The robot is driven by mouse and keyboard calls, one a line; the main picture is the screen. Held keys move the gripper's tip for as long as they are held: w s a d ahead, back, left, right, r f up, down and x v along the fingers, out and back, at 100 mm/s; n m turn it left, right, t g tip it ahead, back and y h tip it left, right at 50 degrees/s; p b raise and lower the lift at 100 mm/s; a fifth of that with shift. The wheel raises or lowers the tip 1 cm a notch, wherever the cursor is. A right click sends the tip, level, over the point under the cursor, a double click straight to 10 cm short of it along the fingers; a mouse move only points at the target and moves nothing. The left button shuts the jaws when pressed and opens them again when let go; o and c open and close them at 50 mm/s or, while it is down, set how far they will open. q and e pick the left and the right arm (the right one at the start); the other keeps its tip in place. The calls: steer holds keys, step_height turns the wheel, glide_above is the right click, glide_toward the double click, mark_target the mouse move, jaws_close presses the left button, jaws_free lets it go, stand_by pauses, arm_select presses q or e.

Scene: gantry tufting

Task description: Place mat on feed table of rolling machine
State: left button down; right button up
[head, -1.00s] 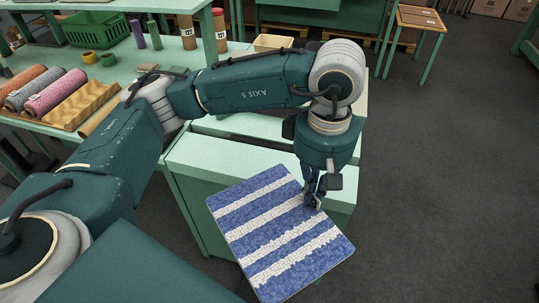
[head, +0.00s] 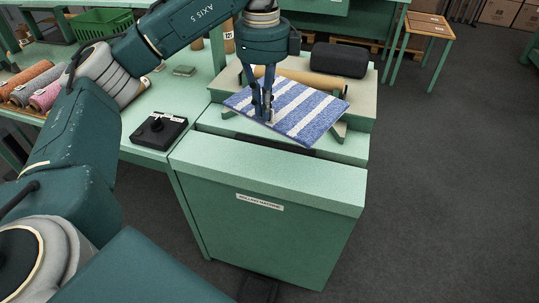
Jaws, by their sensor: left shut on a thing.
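The blue mat with white stripes (head: 315,112) is tilted over the top of the green rolling machine (head: 262,185), in front of a wooden roller (head: 308,78). My left gripper (head: 267,118) points down and is shut on the mat near its front left edge. The mat hides most of what lies under it, including the feed table. Small green supports (head: 339,132) show below its right side. I cannot tell whether the mat touches the surface below. My right gripper is not in view.
A dark cylinder (head: 339,60) lies behind the roller. A black control box (head: 158,130) sits on the green bench to the left. Rolled pink and orange mats (head: 45,95) lie further left. The floor on the right is clear, with a small wooden-topped table (head: 428,22) behind.

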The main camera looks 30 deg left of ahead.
arm_select(q)
steer(key=n, duration=0.1)
steer(key=a+n, duration=0.1)
steer(key=n, duration=0.1)
steer(key=shift+w+a+r, duration=0.15)
steer(key=shift+a+r, duration=0.1)
steer(key=shift+r, duration=0.1)
steer(key=shift+a+f+n, duration=0.15)
steer(key=shift+f+n, duration=0.05)
steer(key=shift+n, duration=0.3)
step_height(320, 180, down, 3)
steer(key=shift+f+b, duration=0.15)
steer(key=shift+b, duration=0.45)
step_height(320, 180, down, 15)
steer(key=p, duration=0.3)
steer(key=shift+f, duration=0.6)
steer(key=c, duration=1.9)
jaws_free()
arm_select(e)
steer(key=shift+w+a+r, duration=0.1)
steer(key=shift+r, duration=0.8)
arm_select(q)
steer(key=shift+r, duration=0.1)
